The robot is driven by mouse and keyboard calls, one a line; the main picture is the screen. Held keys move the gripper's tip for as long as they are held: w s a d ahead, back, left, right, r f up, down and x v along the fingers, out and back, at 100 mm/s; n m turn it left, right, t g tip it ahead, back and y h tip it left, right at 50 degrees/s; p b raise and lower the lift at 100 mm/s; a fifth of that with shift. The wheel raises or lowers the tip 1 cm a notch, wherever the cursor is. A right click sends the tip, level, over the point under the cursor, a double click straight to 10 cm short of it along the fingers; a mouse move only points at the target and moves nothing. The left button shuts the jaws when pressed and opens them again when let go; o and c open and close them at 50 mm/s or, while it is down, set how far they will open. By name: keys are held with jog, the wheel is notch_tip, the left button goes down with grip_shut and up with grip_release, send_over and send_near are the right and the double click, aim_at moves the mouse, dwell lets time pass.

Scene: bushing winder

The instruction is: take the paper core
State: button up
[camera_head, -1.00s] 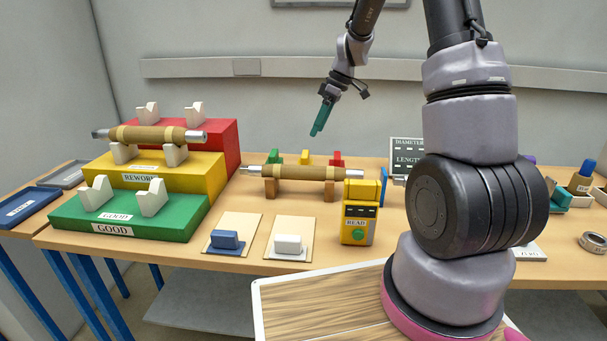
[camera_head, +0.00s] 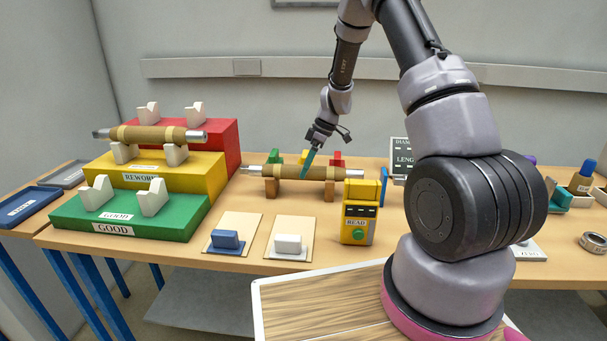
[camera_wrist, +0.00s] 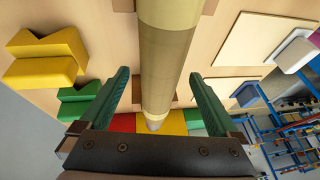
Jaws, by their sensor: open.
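A brown paper core (camera_head: 290,172) with metal ends lies level across two wooden supports (camera_head: 328,191) in the middle of the table. A similar brown core (camera_head: 150,134) rests on white cradles on the yellow REWORK step. My gripper (camera_head: 307,166) is open, with its teal fingers pointing down at the middle core. In the wrist view the core (camera_wrist: 165,60) runs lengthwise through the gap between the fingers of my gripper (camera_wrist: 159,76), with space on both sides. I cannot tell how deep the fingertips reach beside it.
Small green, yellow and red blocks (camera_head: 305,157) stand behind the core. A yellow READ device (camera_head: 357,215) stands at its right end. Blue (camera_head: 225,239) and white (camera_head: 288,243) blocks sit on cards in front. The stepped rack (camera_head: 120,215) is to the left.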

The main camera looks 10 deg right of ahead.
jog(key=shift+a+f, duration=0.3)
jog(key=shift+f, duration=0.35)
grip_shut()
